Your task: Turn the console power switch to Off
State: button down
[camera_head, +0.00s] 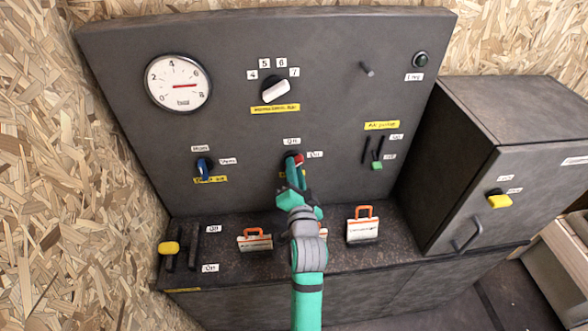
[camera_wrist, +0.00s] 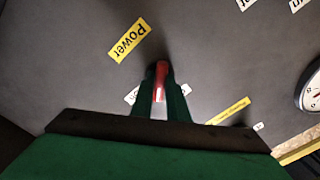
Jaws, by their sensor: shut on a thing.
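The power switch is a small red handle (camera_head: 299,159) on the dark upright console panel (camera_head: 225,130), mostly hidden behind my gripper in the head view. Two small white labels sit above it and to its right; their words are too small to read surely. In the wrist view the red handle (camera_wrist: 160,82) stands between my green fingers, beside a yellow "Power" label (camera_wrist: 130,40). My gripper (camera_head: 293,160) is shut on this handle; it also shows in the wrist view (camera_wrist: 161,74). The exact position the handle points to cannot be told.
A white-handled rotary knob (camera_head: 275,89) is above, a blue switch (camera_head: 204,168) to the left, and a green slider (camera_head: 377,165) to the right. Orange-handled padlock-like tags (camera_head: 362,226) stand on the ledge below. A grey cabinet (camera_head: 500,160) juts out at right.

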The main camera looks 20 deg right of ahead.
jog(key=shift+n, duration=5)
jog(key=shift+f, duration=0.1)
jog(key=c, duration=1.7)
grip_release()
jog(key=shift+s, duration=0.1)
jog(key=v, duration=1)
jog(key=shift+s+a, duration=0.1)
jog(key=shift+s, duration=0.2)
